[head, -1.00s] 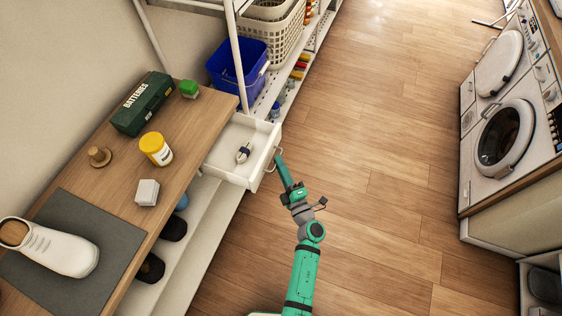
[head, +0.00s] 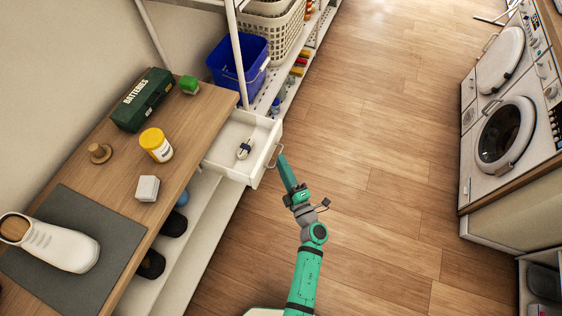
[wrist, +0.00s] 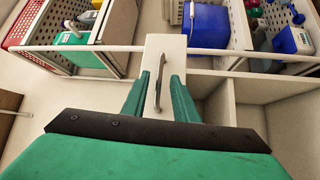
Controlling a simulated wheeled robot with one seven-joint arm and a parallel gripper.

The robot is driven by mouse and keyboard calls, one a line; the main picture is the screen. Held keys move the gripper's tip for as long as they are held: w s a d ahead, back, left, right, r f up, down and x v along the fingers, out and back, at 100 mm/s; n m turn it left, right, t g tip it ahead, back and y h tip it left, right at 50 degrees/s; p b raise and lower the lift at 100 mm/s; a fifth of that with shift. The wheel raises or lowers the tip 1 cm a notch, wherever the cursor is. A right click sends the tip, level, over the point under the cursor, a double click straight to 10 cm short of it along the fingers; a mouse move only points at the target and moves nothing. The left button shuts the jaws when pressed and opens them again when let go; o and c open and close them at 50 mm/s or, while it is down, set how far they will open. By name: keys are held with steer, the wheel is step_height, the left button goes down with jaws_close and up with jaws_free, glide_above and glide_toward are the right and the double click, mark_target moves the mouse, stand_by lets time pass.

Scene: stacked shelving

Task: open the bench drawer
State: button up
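My gripper (head: 282,157) is at the handle. In the wrist view, the handle (wrist: 158,88) shows between my two green fingers (wrist: 160,82), with a gap on each side. The fingers are apart and I see no grip on the handle. The drawer front (wrist: 166,50) faces the wrist camera.
The bench top holds a green batteries box (head: 142,99), a yellow-lidded jar (head: 156,145), a white box (head: 147,188) and a white shoe (head: 60,246) on a grey mat. A blue bucket (head: 238,60) stands on the shelving beyond. The wooden floor (head: 380,150) to the right is clear.

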steer(key=v, duration=0.9)
steer(key=shift+s, duration=0.1)
steer(key=s+r+m+g+h, duration=0.1)
steer(key=s+r+m+h, duration=0.3)
steer(key=s+m, duration=0.7)
steer(key=s+a+r+m+g+h, duration=0.1)
steer(key=s+r+m+h, duration=0.3)
steer(key=s+r+m, duration=0.5)
steer(key=s+m, duration=0.1)
steer(key=s, duration=0.6)
steer(key=shift+a+m+h, duration=0.3)
steer(key=shift+m+h, duration=0.1)
